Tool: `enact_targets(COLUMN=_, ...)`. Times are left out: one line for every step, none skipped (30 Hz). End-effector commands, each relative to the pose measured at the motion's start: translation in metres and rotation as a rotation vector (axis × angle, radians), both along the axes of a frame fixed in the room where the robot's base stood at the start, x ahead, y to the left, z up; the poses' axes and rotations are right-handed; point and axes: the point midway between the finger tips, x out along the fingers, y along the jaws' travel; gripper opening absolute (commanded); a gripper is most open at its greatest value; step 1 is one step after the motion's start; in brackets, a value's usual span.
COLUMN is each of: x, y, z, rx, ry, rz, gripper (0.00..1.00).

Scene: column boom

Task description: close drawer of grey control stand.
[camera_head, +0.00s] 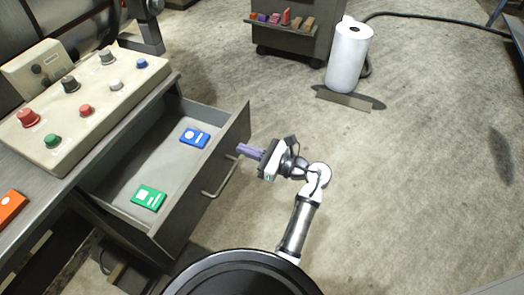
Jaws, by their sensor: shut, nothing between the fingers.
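The grey control stand (88,196) is at the left, with a beige control panel of knobs and buttons on top. Its drawer (203,204) is pulled out, and its inside shows from above. The drawer front carries a bar handle (222,178). A blue item (195,138) and a green item (148,197) lie in the drawer. My gripper (241,149) is shut and empty, pointing left at the outer side of the drawer front, near its far end and beyond the handle. Whether the fingertips touch the front I cannot tell.
A white roll (348,58) stands on the floor at the upper right, with a dark hose behind it. A dark cabinet (296,45) with a shelf of small items is at the top. An orange item (10,206) lies on the stand's top. The floor at right is clear.

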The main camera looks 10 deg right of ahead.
Motion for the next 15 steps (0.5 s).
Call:
enact_targets(x=0.0022, y=0.0032, z=0.0010, rx=0.001, ry=0.001, rz=0.000, gripper=0.00)
enact_targets(x=0.0031, y=0.0046, z=0.0006, rx=0.001, ry=0.002, rz=0.000, gripper=0.00)
enact_targets(x=0.0041, y=0.0060, z=0.0002, rx=0.001, ry=0.002, rz=0.001, gripper=0.00)
enact_targets(x=0.0046, y=0.0068, z=0.0000, rx=0.001, ry=0.002, rz=0.001, gripper=0.00)
enact_targets(x=0.0049, y=0.0073, z=-0.0002, rx=0.001, ry=0.001, rz=0.001, gripper=0.00)
enact_targets(x=0.0052, y=0.0076, z=-0.0005, rx=0.001, ry=0.001, rz=0.001, gripper=0.00)
enact_targets(x=0.0054, y=0.0077, z=-0.0006, rx=0.001, ry=0.001, rz=0.000, gripper=0.00)
enact_targets(x=0.0054, y=0.0077, z=-0.0007, rx=0.001, ry=0.001, rz=0.000, gripper=0.00)
enact_targets(x=0.0054, y=0.0076, z=-0.0007, rx=0.001, ry=0.001, rz=0.000, gripper=0.00)
enact_targets(x=0.0053, y=0.0075, z=-0.0007, rx=0.001, ry=0.001, rz=0.000, gripper=0.00)
enact_targets(x=0.0053, y=0.0075, z=-0.0007, rx=0.001, ry=0.001, rz=0.000, gripper=0.00)
enact_targets(x=0.0053, y=0.0074, z=-0.0007, rx=0.001, ry=0.001, rz=0.000, gripper=0.00)
enact_targets(x=0.0053, y=0.0074, z=-0.0006, rx=0.001, ry=0.001, rz=0.000, gripper=0.00)
enact_targets(x=0.0053, y=0.0074, z=-0.0006, rx=0.001, ry=0.001, rz=0.000, gripper=0.00)
enact_targets(x=0.0054, y=0.0076, z=-0.0007, rx=0.001, ry=0.001, rz=0.000, gripper=0.00)
